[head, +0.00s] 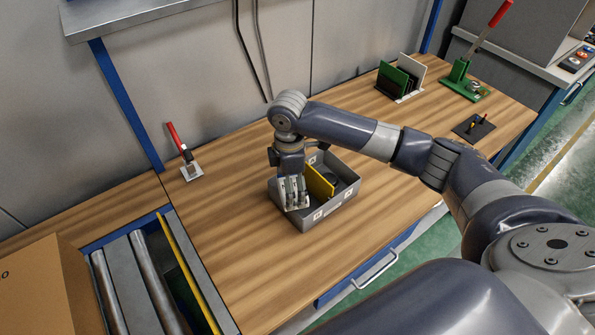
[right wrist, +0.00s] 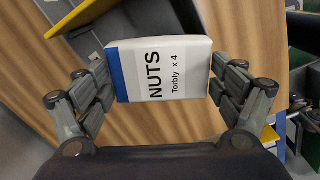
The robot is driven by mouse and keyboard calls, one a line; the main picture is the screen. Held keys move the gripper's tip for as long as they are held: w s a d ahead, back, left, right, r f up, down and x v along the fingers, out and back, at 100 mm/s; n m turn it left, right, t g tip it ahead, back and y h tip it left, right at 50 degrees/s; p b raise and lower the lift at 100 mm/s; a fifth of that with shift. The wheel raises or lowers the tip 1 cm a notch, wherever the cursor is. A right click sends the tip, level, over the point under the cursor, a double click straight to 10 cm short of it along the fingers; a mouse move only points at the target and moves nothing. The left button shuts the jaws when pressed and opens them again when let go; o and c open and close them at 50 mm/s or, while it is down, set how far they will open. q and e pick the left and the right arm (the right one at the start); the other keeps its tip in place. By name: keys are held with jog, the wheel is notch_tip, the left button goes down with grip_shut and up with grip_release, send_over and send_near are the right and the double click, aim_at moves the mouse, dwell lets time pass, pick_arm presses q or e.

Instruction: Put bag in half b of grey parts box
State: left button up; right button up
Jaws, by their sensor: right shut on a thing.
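A white bag (right wrist: 160,72) with a blue end, printed "NUTS Torbly x 4", sits between the fingers of my right gripper (right wrist: 160,88) in the right wrist view. In the head view my right gripper (head: 293,197) points down at the left part of the grey parts box (head: 333,210). The bag is mostly hidden there by the fingers. A yellow divider (head: 320,182) splits the box in two, and the gripper is left of it. Small white labels are on the box walls; I cannot read their letters. How far the bag is above the box floor is unclear. My left gripper is not in view.
A red-handled clamp (head: 182,152) stands at the back left of the wooden table (head: 240,260). Green and white plates in a rack (head: 400,80) and a green press (head: 462,78) stand at the back right. A roller conveyor (head: 150,275) and cardboard box (head: 45,290) are at the left.

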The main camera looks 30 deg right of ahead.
jog(key=d+n, duration=0.1)
jog(key=w+d+f+n+p, duration=0.1)
jog(key=n, duration=0.1)
jog(key=shift+w+d+f, duration=0.1)
jog(key=shift+w+f, duration=0.05)
jog(key=shift+w, duration=0.1)
jog(key=shift+w+d+f+n+p, duration=0.2)
jog(key=shift+d+f+n+p, duration=0.2)
jog(key=shift+n, duration=0.3)
jog(key=shift+f+b, duration=0.6)
jog(key=shift+b, duration=0.1)
notch_tip(320, 180, down, 5)
jog(key=b, duration=0.5)
jog(key=shift+b, duration=0.3)
jog(key=shift+f+b, duration=0.3)
jog(key=shift+b, duration=0.05)
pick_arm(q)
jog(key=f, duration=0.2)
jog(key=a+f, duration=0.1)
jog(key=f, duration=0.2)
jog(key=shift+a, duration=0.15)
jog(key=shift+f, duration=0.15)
pick_arm(e)
jog(key=shift+f, duration=0.5)
